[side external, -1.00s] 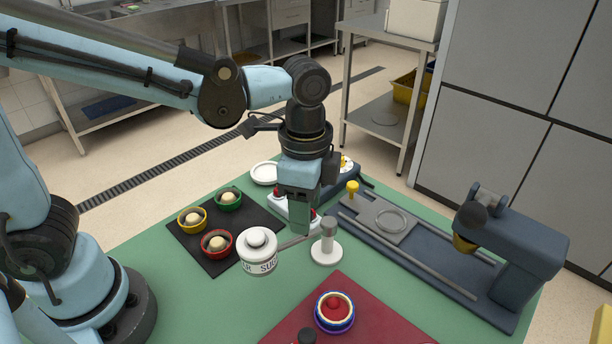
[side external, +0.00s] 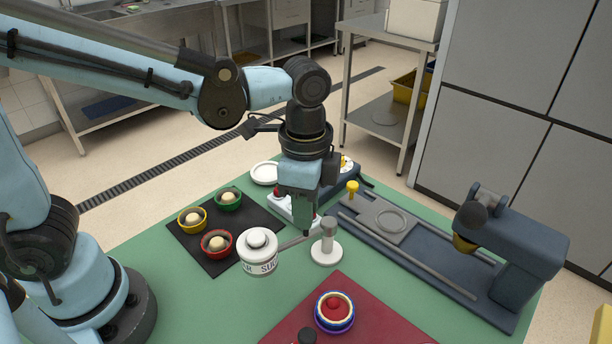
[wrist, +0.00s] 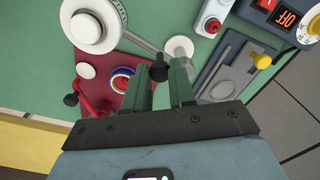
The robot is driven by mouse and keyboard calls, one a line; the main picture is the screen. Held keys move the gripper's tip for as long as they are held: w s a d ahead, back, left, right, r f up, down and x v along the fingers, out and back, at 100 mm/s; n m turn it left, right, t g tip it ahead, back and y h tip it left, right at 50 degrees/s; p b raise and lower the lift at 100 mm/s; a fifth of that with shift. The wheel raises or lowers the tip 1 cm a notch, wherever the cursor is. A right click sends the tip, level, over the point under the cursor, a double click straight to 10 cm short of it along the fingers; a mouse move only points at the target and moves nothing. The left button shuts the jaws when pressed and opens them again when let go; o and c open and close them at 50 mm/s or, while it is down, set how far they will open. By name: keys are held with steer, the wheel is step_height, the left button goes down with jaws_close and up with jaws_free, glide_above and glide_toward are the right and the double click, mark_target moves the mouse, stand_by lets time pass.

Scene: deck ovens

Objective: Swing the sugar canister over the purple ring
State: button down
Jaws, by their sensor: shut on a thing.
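The white sugar canister (side external: 259,262) stands left of my gripper in the side view, its round lid on top. It also shows at the top left of the wrist view (wrist: 88,28). A grey bar (side external: 291,243) runs from it toward a white post (side external: 327,246). My gripper (side external: 302,228) points down just left of the post. In the wrist view its green fingers (wrist: 166,74) are shut on a small black knob (wrist: 158,71). I cannot tell what the knob joins. A blue-purple ring (side external: 335,321) with a cream rim lies on the red mat (side external: 384,318), apart from the canister.
A black mat (side external: 205,258) holds yellow, green and red bowls with pale balls at the left. A dark slicer-like rail unit (side external: 440,262) fills the right side. A switch panel (wrist: 280,14) lies behind my gripper. Green table is clear left of the red mat.

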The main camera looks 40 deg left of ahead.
steer(key=shift+w+d+n, duration=0.2)
steer(key=shift+d+n, duration=0.55)
steer(key=shift+n, duration=1.3)
steer(key=shift+w+d+n, duration=0.25)
steer(key=shift+d+n, duration=0.5)
steer(key=shift+n, duration=1.25)
steer(key=shift+w+d+n, duration=0.2)
steer(key=shift+d+n, duration=0.55)
steer(key=shift+n, duration=1.3)
steer(key=c, duration=0.9)
jaws_free()
steer(key=shift+c, duration=0.2)
step_height(320, 180, up, 12)
